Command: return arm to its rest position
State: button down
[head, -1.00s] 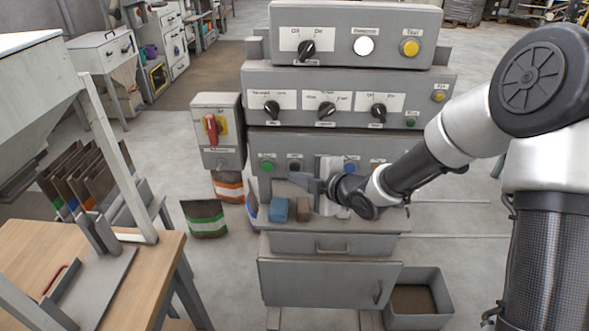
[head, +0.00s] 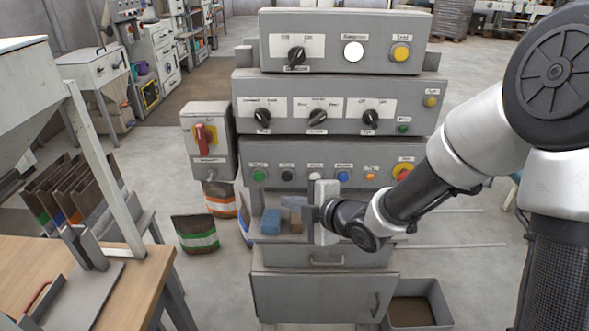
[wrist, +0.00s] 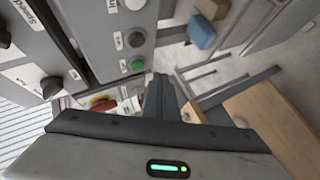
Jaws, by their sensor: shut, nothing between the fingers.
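My gripper (head: 286,203) is in front of the grey control cabinet, below its lowest button row and above the small shelf. It points left in the head view, its fingers together with nothing between them. In the wrist view its dark fingers (wrist: 166,97) are close together. They appear apart from the cabinet, though the gap is hard to judge. My arm reaches in from the right, bent at the elbow. No marker of the rest position is seen.
A blue block (head: 270,221) and a brown block (head: 296,226) sit on the shelf by my gripper. A red switch box (head: 207,141) is at the cabinet's left. A wooden table (head: 130,295) stands at front left, a grey bin (head: 440,322) at lower right.

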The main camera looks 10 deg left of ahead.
jog(key=s+d+r+m+h, duration=0.1)
jog(key=d+r+m+h, duration=0.3)
jog(key=d, duration=0.4)
jog(key=s+d+r+m+t+h, duration=0.1)
jog(key=s+d+r+m+h, duration=0.15)
jog(key=d+m, duration=0.4)
jog(key=s+d+r+m+h, duration=0.1)
jog(key=d+r+m+h, duration=0.3)
jog(key=d, duration=0.6)
jog(key=s+d+r+m+g, duration=0.25)
jog(key=s+m, duration=0.25)
jog(key=s, duration=0.3)
jog(key=s+d+r+m+g, duration=0.1)
jog(key=s+d+m, duration=0.3)
jog(key=s, duration=0.5)
notch_tip(320, 180, up, 12)
jog(key=a+m+p, duration=0.1)
jog(key=p, duration=1.1)
jog(key=shift+s+r, duration=0.15)
jog(key=shift+s, duration=0.2)
jog(key=shift+m, duration=0.25)
